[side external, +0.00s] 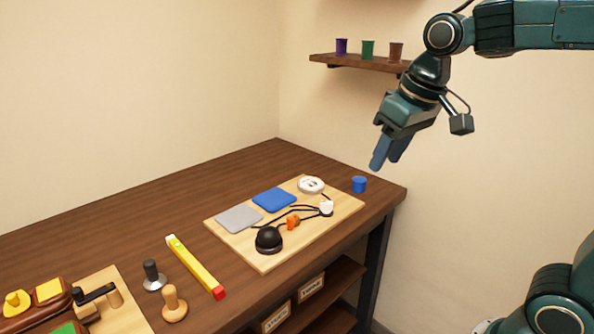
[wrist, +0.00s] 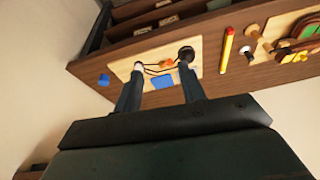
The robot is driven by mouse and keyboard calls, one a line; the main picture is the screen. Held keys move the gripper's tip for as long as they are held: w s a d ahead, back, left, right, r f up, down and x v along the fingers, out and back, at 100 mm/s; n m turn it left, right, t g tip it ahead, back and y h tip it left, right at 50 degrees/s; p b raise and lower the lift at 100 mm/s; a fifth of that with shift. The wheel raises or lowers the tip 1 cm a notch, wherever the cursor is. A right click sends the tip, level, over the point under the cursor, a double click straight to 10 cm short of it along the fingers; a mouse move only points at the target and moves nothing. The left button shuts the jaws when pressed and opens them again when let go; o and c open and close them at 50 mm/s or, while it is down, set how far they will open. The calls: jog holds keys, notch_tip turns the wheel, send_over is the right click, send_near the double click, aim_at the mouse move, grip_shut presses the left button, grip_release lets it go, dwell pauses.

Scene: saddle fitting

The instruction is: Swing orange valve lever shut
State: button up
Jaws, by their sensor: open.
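The orange valve lever (side external: 292,222) is a small orange piece near the middle of a light wooden board (side external: 262,262), among dark lines. It also shows in the wrist view (wrist: 166,63), beyond and between my fingers. Its exact angle is too small to tell. My gripper (side external: 386,156) is open and empty, high above the table's right end and well apart from the lever. In the wrist view, its two fingers (wrist: 160,95) are spread wide, and their tips overlap the picture of the board.
The board also bears a black dome (side external: 268,238), a white knob (side external: 326,208), a white disc (side external: 311,185), and blue (side external: 274,199) and grey (side external: 239,218) plates. A blue cup (side external: 358,184) stands beside it. A yellow bar (side external: 196,267) lies left. A wall shelf (side external: 350,62) holds three cups.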

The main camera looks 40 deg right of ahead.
jog(key=w+f+m+g, duration=0.1)
jog(key=w+f+g, duration=0.15)
jog(key=w, duration=1.05)
jog(key=g, duration=0.1)
send_over(290, 217)
notch_tip(290, 217, down, 10)
jog(key=shift+r+m, duration=0.25)
jog(key=shift+m, duration=0.15)
jog(key=shift+s+a+f, duration=0.1)
notch_tip(290, 217, down, 14)
jog(key=shift+r, duration=0.2)
grip_shut()
